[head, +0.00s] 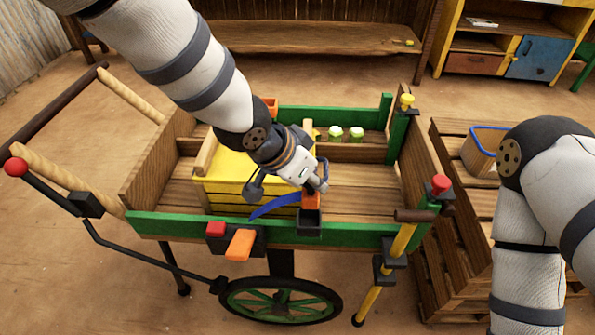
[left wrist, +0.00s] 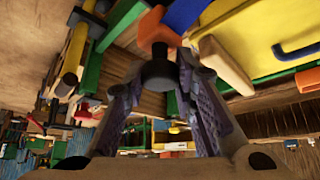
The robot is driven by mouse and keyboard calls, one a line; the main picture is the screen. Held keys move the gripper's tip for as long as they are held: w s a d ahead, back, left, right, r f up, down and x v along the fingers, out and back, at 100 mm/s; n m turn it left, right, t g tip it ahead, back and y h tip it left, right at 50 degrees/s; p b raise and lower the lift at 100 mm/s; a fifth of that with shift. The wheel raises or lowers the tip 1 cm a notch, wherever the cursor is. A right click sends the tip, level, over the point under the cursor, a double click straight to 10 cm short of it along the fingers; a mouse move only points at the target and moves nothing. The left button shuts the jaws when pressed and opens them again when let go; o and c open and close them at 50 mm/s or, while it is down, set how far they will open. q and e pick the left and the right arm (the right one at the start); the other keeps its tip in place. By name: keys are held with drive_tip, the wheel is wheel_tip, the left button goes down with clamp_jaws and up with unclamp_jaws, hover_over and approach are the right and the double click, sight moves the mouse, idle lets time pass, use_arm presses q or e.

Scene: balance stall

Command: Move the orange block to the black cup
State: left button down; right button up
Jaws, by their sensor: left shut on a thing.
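An orange block (head: 311,199) is under my left gripper (head: 318,183) at the cart's near side. The left gripper is shut on it; in the left wrist view, a dark knob-like piece sits between the fingers (left wrist: 158,75) with the orange block (left wrist: 155,30) just beyond. The black cup (head: 308,223) is at the green near rail, directly below the block in the head view. I cannot tell whether the block is inside the cup or just above it. My right arm comes in at the right; its gripper is out of view.
The wooden cart has a yellow crate (head: 230,165), a blue curved piece (head: 275,207) and two green-topped jars (head: 336,132). A slatted pallet (head: 450,245) stands at the right.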

sight(309, 204)
use_arm(q)
wheel_tip(309, 204, down, 4)
drive_tip(key=shift+f+b, duration=0.2)
drive_tip(key=shift+b, duration=0.5)
drive_tip(key=shift+f, duration=1.55)
use_arm(e)
drive_tip(key=shift+s+f+g, duration=0.6)
drive_tip(key=shift+s+f, duration=0.75)
drive_tip(key=shift+f, duration=0.05)
use_arm(q)
drive_tip(key=shift+r, duration=0.1)
use_arm(e)
drive_tip(key=shift+w+r, duration=0.35)
use_arm(q)
drive_tip(key=c, duration=1.2)
unclamp_jaws()
drive_tip(key=shift+c, duration=0.2)
drive_tip(key=v, duration=1.2)
use_arm(e)
drive_tip(key=shift+s, duration=0.1)
